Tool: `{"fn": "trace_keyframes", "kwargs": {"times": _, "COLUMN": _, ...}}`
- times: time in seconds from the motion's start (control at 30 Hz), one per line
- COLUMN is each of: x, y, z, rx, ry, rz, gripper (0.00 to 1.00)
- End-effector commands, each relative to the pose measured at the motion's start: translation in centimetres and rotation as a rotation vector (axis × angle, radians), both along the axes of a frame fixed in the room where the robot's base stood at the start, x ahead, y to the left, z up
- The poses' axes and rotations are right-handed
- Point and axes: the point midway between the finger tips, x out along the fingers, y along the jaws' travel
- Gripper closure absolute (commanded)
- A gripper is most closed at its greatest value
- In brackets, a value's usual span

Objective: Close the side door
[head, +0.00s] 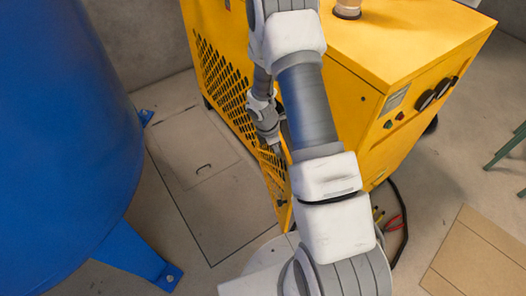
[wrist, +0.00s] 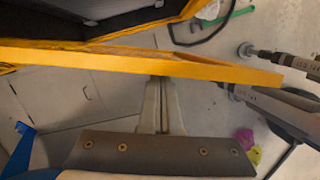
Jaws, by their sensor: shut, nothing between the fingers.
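The side door (head: 216,76) is a yellow perforated panel on the left side of the yellow machine (head: 385,45). My arm covers part of it in the head view. In the wrist view the door (wrist: 110,62) shows as a long yellow edge across the picture. A dark interior (wrist: 50,32) shows beyond it, so the door looks partly open; the exact angle is hard to tell. My gripper (head: 277,148) is shut and empty, at the outer side of the door. In the wrist view my gripper (wrist: 161,84) points at the door's edge; contact is unclear.
A large blue tank (head: 60,130) stands at the left, with a blue foot (head: 140,258) on the floor. A floor hatch (head: 200,165) lies between tank and machine. Pliers with red handles (head: 393,222) and a dark cable (head: 402,225) lie by the machine. Cardboard (head: 480,260) lies at right.

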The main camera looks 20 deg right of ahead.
Motion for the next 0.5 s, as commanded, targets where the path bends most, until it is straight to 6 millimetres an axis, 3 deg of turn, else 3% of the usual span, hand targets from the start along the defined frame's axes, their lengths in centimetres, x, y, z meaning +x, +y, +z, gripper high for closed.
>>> {"fn": "trace_keyframes", "kwargs": {"times": 0.2, "x": -0.2, "y": -2.6, "z": 0.0, "rx": 0.000, "ry": 0.001, "rz": 0.070, "gripper": 1.00}}
{"fn": "trace_keyframes", "kwargs": {"times": 0.5, "x": -0.2, "y": -3.4, "z": 0.0, "rx": 0.000, "ry": 0.001, "rz": 0.098, "gripper": 1.00}}
